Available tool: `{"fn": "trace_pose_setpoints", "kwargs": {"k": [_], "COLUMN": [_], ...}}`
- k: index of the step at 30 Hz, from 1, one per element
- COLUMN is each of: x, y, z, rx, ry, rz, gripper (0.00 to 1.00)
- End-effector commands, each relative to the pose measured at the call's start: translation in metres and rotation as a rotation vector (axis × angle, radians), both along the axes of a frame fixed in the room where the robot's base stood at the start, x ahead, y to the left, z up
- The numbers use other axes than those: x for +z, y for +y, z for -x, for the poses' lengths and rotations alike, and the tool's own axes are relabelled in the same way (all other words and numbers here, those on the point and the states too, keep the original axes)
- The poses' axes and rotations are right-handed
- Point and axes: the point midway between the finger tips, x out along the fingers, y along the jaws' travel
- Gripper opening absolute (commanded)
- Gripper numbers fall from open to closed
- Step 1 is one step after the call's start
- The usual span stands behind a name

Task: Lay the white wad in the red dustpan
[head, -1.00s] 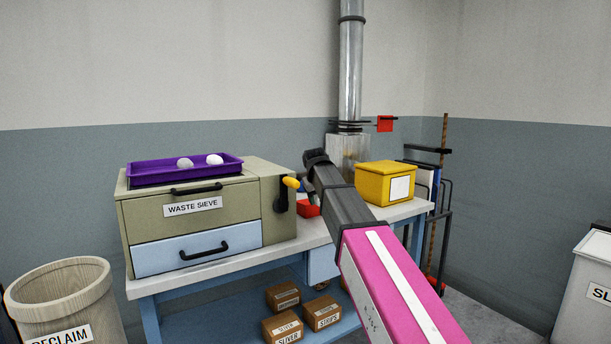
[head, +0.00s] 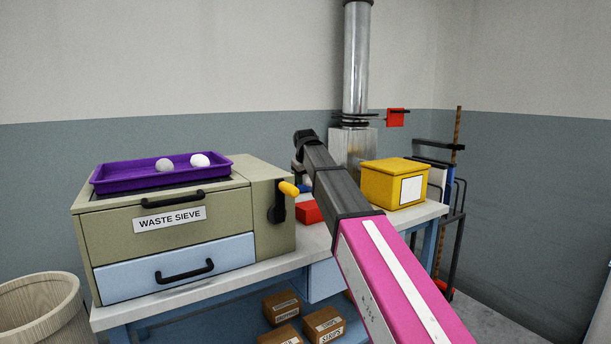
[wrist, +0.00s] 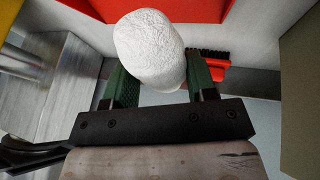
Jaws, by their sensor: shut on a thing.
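In the wrist view my gripper (wrist: 158,92) has green fingers shut on a white wad (wrist: 149,48), a rounded rough lump held between the fingertips. A large red surface (wrist: 190,10) lies beyond the wad at the top of that view, apparently the red dustpan, cut off by the edge. I cannot tell the gap between wad and red surface. In the head view a red object (head: 308,212), likely the dustpan, shows on the bench left of my arm, which partly covers it. My gripper and the held wad are hidden there.
A red brush (wrist: 218,72) with dark bristles lies beside the red surface. The waste sieve (head: 110,235) stands left on the bench, with two pale wads in a purple tray (head: 120,180) on top. A yellow box (head: 383,187) stands right of my arm, by a metal duct (head: 356,60).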

Motion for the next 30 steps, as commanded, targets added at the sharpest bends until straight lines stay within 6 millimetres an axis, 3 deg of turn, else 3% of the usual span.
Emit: {"fn": "trace_pose_setpoints", "kwargs": {"k": [30], "x": [-0.085], "y": [0.0], "z": [0.0], "rx": [-0.001], "ry": [0.001], "rz": [0.0], "gripper": [0.28]}}
